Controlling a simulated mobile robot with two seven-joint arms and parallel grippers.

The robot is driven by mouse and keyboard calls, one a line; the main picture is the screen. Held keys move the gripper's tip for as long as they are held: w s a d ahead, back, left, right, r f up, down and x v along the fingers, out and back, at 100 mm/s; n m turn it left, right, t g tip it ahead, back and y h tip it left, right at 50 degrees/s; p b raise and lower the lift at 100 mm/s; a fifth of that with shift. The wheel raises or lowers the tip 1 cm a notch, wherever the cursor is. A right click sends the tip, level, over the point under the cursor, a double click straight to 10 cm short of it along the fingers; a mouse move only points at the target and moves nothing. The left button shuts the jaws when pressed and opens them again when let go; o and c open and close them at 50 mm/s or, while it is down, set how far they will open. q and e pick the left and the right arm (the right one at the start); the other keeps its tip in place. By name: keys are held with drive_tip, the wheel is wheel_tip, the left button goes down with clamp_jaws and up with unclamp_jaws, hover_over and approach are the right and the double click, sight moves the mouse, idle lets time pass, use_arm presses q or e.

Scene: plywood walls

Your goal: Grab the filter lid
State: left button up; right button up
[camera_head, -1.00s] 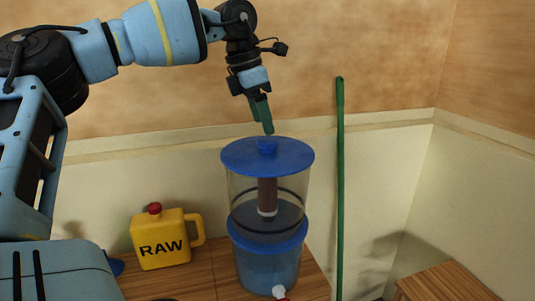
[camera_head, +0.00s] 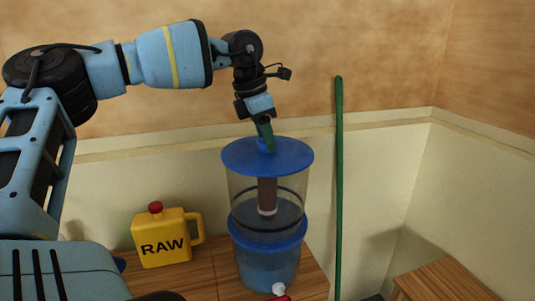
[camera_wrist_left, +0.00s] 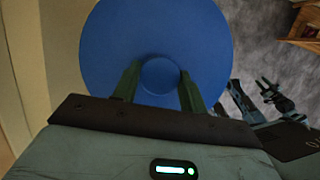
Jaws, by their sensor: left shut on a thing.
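The blue round filter lid (camera_head: 240,154) sits flat on top of the clear water filter (camera_head: 240,195), which stands upright on the wooden table. The lid (camera_wrist_left: 115,45) fills the upper middle of the left wrist view, with its round knob (camera_wrist_left: 160,74) between the green fingers. My left gripper (camera_head: 267,143) points down from above and is shut on the knob, one finger on each side (camera_wrist_left: 158,88). The lid still rests on the filter's rim. The head view does not clearly show my right gripper.
A yellow jug marked RAW (camera_head: 163,238) with a red cap stands left of the filter on the wooden table (camera_head: 203,275). A green pole (camera_head: 339,190) stands upright to the right. Another wooden surface (camera_head: 445,281) is at the lower right. A small tap (camera_head: 278,289) is at the filter's front.

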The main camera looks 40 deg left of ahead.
use_arm(q)
drive_tip(key=shift+c, duration=0.7)
drive_tip(key=shift+r, duration=0.85)
drive_tip(key=shift+b+v, duration=0.45)
drive_tip(key=shift+v, duration=0.5)
drive_tip(key=s+a+r, duration=0.1)
drive_tip(key=s, duration=1.4)
drive_tip(key=shift+s+a+r+b, duration=0.25)
drive_tip(key=shift+b, duration=0.2)
use_arm(e)
drive_tip(key=shift+s+a+f, duration=0.1)
drive_tip(key=shift+s+f, duration=0.15)
drive_tip(key=shift+f, duration=0.25)
drive_tip(key=shift+s+f, duration=0.2)
drive_tip(key=shift+f, duration=0.3)
